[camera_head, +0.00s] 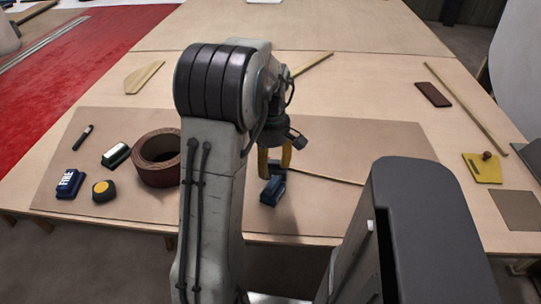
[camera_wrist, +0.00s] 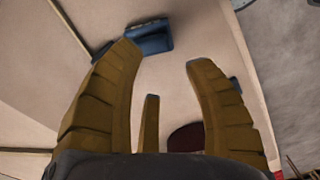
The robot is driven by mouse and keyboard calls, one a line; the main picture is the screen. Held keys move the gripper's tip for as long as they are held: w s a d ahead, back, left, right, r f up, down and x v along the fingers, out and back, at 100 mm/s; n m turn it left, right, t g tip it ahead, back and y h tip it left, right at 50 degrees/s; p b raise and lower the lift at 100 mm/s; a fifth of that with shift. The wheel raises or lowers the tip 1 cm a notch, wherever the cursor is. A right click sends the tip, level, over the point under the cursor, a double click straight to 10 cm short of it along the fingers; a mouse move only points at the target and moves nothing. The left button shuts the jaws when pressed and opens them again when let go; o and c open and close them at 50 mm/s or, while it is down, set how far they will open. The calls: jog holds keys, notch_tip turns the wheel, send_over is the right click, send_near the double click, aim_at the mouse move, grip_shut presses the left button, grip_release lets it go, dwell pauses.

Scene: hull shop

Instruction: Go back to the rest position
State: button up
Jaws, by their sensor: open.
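My gripper (camera_head: 275,162) is open and hangs over the front middle of the workbench. Its yellow fingers show in the wrist view (camera_wrist: 165,55), spread apart with nothing held between them. A blue block-like object (camera_head: 272,190) lies on the brown sheet just below the fingertips. It shows in the wrist view (camera_wrist: 150,38) beyond the left finger, and I cannot tell whether a finger touches it. My arm hides part of the bench's middle.
On the brown sheet (camera_head: 340,140) to the left lie a reddish-brown tape roll (camera_head: 158,176), a green-and-white block (camera_head: 116,155), a yellow-and-black round item (camera_head: 104,190), a dark blue box (camera_head: 69,183) and a black marker (camera_head: 83,137). A yellow plate (camera_head: 482,168) lies right.

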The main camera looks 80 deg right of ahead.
jog(key=shift+r, duration=1.25)
jog(key=a+f+m, duration=0.4)
jog(key=a+m, duration=0.1)
jog(key=m, duration=0.7)
jog(key=w+a+r+n+t+p, duration=0.1)
jog(key=w+a+r+n, duration=0.3)
jog(key=a, duration=0.7)
jog(key=w+a+r+n+t+p, duration=0.1)
jog(key=w+a+r+n+p, duration=0.1)
jog(key=w+a+r+n, duration=0.3)
jog(key=w+a+r+n+t+p, duration=0.1)
jog(key=w+a+r+n, duration=0.4)
jog(key=w+a, duration=0.6)
jog(key=a+n+p, duration=0.1)
jog(key=a, duration=0.5)
jog(key=shift+w+a, duration=0.25)
jog(key=shift+a, duration=0.1)
